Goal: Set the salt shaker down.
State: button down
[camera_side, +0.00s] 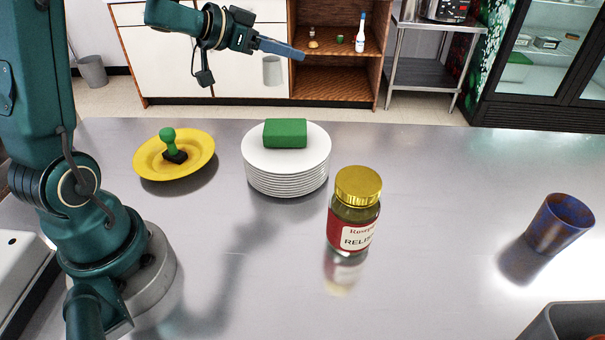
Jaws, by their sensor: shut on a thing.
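My gripper (290,51) is high at the upper middle, its blue fingers pointing right. It is shut on a small pale grey cylinder, which I take to be the salt shaker (272,71). The shaker hangs roughly upright below the fingers, its top hidden by them. It is in the air, apart from the steel table (430,200), and appears against the white cabinet behind. Its fine details are too small to tell.
A yellow plate (146,170) holds a green-knobbed, black-based item (168,140). A white plate stack (287,182) bears a green block (285,133). A relish jar (354,212) stands mid-table, a blue-brown cup (559,224) at right, a grey bin (560,318) at the lower right. Between jar and cup is clear.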

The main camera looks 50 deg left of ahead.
jog(key=s+d+m+g+h, duration=0.25)
jog(key=d+m+h, duration=0.45)
jog(key=d, duration=1.7)
jog(key=s+d+f+m+g+h, duration=0.1)
jog(key=s+d+m+g+h, duration=0.2)
jog(key=s+d, duration=0.45)
jog(key=s+d+f+m+g, duration=0.1)
jog(key=s+d+m+g, duration=0.35)
jog(key=d, duration=0.55)
jog(key=shift+n, duration=0.45)
jog(key=shift+s+d+f, duration=0.1)
jog(key=shift+s+f, duration=0.05)
jog(key=shift+f, duration=2)
jog(key=shift+s+f, duration=0.1)
jog(key=shift+f, duration=2.1)
jog(key=shift+s+d+f, duration=0.1)
jog(key=shift+s+f, duration=0.05)
jog(key=shift+f, duration=2)
jog(key=shift+f, duration=0.1)
jog(key=shift+c, duration=2.4)
grip_release()
